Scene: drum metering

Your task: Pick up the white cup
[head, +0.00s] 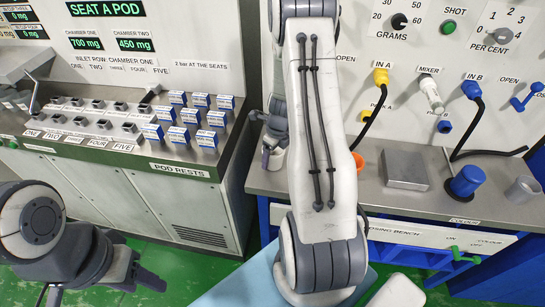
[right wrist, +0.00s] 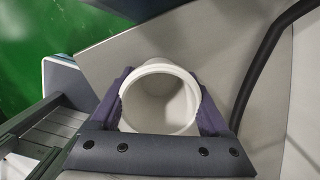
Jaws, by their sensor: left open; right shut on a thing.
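The white cup (right wrist: 162,100) is in the right wrist view, its round open mouth facing the camera. The cup looks empty. My right gripper (right wrist: 160,103) is shut on it, with one dark purple finger pressed against each side. In the head view my right gripper (head: 270,155) is at the left end of the grey bench, mostly behind my own right arm, and the cup is largely hidden there. I cannot tell whether the cup touches the bench. My left gripper (head: 100,283) is open and empty at the lower left, over the green floor.
The dosing bench (head: 330,187) carries a metal block (head: 404,168), a blue capped cup (head: 467,181) and a grey cup (head: 522,190). An orange ring (head: 358,161) is beside my right arm. Pod rests with several blue-and-white pods (head: 178,135) stand left, across a floor gap.

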